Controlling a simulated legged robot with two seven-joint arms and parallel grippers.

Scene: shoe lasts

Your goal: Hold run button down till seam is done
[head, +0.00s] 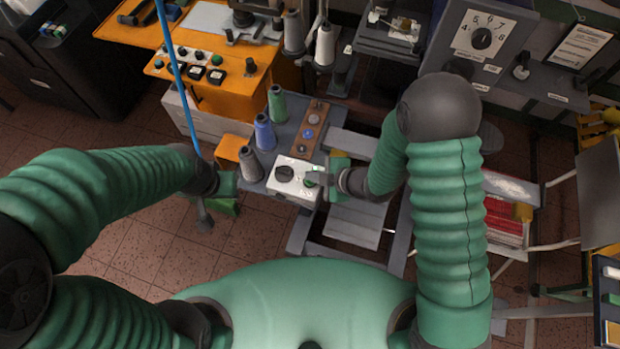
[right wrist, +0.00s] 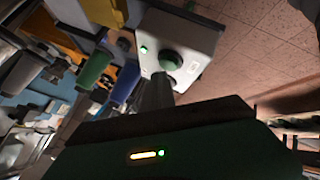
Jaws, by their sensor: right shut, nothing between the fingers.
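A small white control box (head: 294,190) sits at the front of the grey stand, with a dark knob and a green button (head: 309,180). My right gripper (head: 312,178) is shut and empty, its fingertips at the green button; I cannot tell from the head view whether they press it. In the right wrist view the box (right wrist: 198,45) shows its round green button (right wrist: 170,60) just beyond my fingers (right wrist: 157,92), with a small lit green lamp beside it. My left gripper (head: 222,205) hangs at the left, clear of the box; its finger opening is unclear.
Green, blue and grey thread cones (head: 264,131) stand left of the box. An orange machine table (head: 225,90) with buttons is behind them. A grey dial panel (head: 481,38) is at the upper right. A blue cable (head: 175,65) runs down near my left gripper. Tiled floor is open at left.

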